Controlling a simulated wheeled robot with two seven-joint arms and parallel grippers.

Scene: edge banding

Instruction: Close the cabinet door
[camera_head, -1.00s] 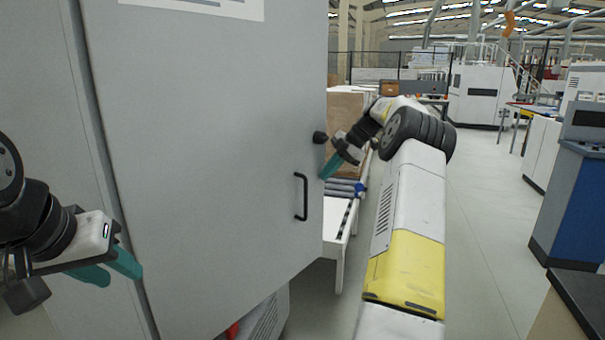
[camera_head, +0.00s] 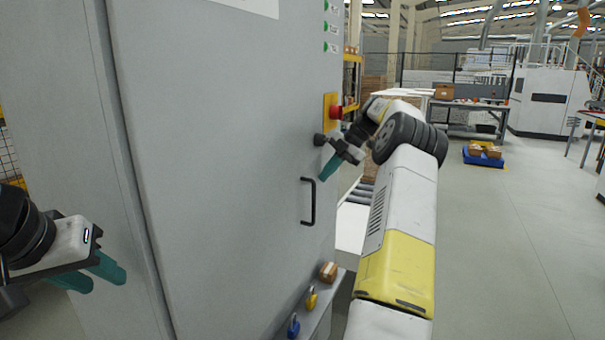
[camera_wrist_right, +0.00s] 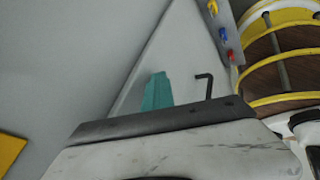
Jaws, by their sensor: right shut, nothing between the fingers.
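The grey cabinet door (camera_head: 215,170) fills the left and middle of the head view, with a black bar handle (camera_head: 308,201) near its right edge. The handle also shows in the right wrist view (camera_wrist_right: 205,86). My right gripper (camera_head: 330,168) is at the door's right edge, above and right of the handle; its teal fingers are together and empty, and I cannot tell whether they touch the door. They also show in the right wrist view (camera_wrist_right: 157,92). My left gripper (camera_head: 95,275) is at the lower left, in front of the grey cabinet side, its two teal fingers apart and empty.
A red button on a yellow plate (camera_head: 334,110) is just beyond the door's edge. Open floor (camera_head: 500,240) lies to the right.

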